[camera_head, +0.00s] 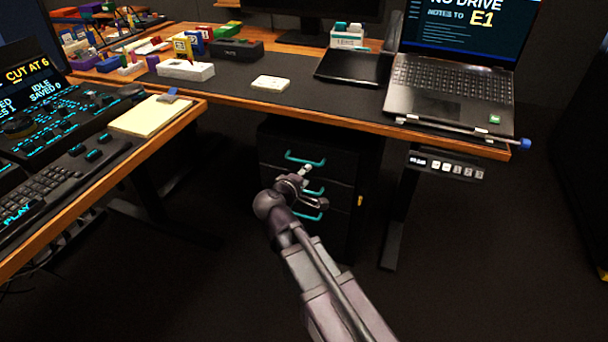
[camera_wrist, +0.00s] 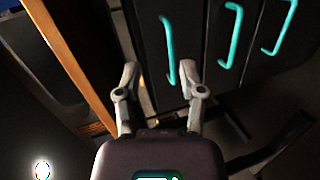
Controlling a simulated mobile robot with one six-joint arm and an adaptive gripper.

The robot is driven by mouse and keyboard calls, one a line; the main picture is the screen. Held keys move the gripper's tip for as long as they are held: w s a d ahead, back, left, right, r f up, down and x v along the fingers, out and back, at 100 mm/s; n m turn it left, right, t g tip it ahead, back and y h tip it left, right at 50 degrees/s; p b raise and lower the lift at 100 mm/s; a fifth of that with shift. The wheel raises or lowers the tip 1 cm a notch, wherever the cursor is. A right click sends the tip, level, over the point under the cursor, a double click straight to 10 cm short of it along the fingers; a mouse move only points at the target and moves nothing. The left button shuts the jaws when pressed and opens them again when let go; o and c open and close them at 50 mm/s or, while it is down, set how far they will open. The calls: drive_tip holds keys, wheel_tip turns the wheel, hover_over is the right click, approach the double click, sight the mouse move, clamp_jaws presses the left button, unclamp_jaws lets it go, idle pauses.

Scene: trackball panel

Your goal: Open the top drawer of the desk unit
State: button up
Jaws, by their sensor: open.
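The black desk unit (camera_head: 340,210) stands under the desk, with three drawers stacked and a teal bar handle on each. The top drawer's handle (camera_head: 305,158) is just beyond my gripper (camera_head: 314,187), and the drawer looks shut. In the wrist view the unit appears turned sideways, with the top handle (camera_wrist: 168,50) nearest the desk edge. My gripper (camera_wrist: 157,72) is open there, its fingers apart and empty. The top handle's near end lies between the fingertips in the picture, close to one finger. Whether they touch cannot be told. My gripper partly hides the middle handle (camera_head: 318,191).
The wooden desk edge (camera_head: 350,122) overhangs the unit. A desk leg (camera_head: 400,215) with a control strip (camera_head: 446,165) stands to the right. A laptop (camera_head: 450,85) and a blue-tipped rod (camera_head: 455,130) lie above. A console desk (camera_head: 150,150) is at left. Floor in front is clear.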

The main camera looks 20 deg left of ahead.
sight(303, 162)
drive_tip(key=shift+n+t+y, duration=0.5)
drive_tip(key=shift+n+y, duration=0.3)
drive_tip(key=shift+n, duration=0.1)
drive_tip(key=a, duration=0.1)
drive_tip(key=s+a+f+b, duration=0.1)
drive_tip(key=a, duration=0.1)
drive_tip(key=s+a+f+b, duration=0.1)
drive_tip(key=shift+a, duration=0.35)
drive_tip(key=shift+w, duration=0.1)
drive_tip(key=b+x, duration=0.3)
drive_tip(key=x, duration=1)
drive_tip(key=shift+w, duration=0.3)
drive_tip(key=shift+c, duration=0.2)
clamp_jaws()
